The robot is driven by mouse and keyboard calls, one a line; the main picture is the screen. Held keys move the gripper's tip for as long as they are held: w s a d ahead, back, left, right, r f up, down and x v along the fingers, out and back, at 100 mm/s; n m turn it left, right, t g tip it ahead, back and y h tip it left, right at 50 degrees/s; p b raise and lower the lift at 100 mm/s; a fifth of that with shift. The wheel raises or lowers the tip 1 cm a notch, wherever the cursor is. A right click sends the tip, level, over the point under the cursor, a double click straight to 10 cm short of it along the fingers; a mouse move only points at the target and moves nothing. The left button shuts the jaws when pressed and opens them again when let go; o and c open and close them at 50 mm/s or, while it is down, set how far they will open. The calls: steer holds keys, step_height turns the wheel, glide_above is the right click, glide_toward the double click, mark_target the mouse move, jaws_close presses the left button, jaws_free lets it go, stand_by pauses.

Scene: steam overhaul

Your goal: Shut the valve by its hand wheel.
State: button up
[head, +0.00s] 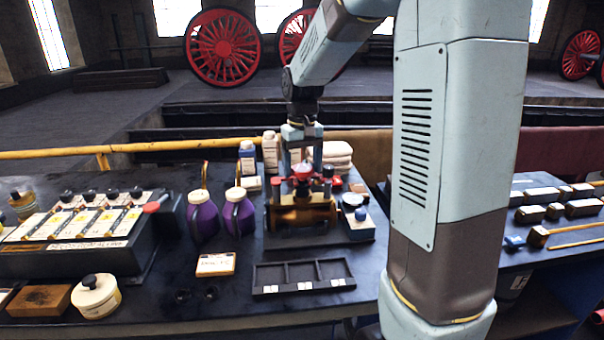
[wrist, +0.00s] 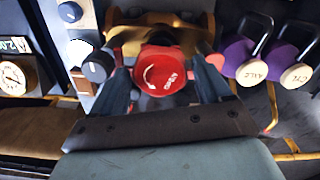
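The red hand wheel (head: 302,171) sits on top of a brass-coloured valve body (head: 303,216) on the bench, below my gripper. In the wrist view the round red wheel hub (wrist: 160,71) faces the camera, with a white curved arrow and lettering that seems to read OPEN. My gripper (wrist: 161,82) points down over the wheel, its two dark fingers spread on either side of the hub, with a visible gap to it. Red outer parts of the wheel show beyond the fingers, which partly hide them. In the head view my gripper (head: 302,160) hides some of the wheel.
Two purple jugs (head: 239,213) stand left of the valve. A blue-and-white box with a round knob (head: 357,220) stands close on its right. A dark compartment tray (head: 303,279) and a small card (head: 216,264) lie in front.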

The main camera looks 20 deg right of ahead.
steer(key=c, duration=0.9)
steer(key=m, duration=0.4)
steer(key=shift+m, duration=0.8)
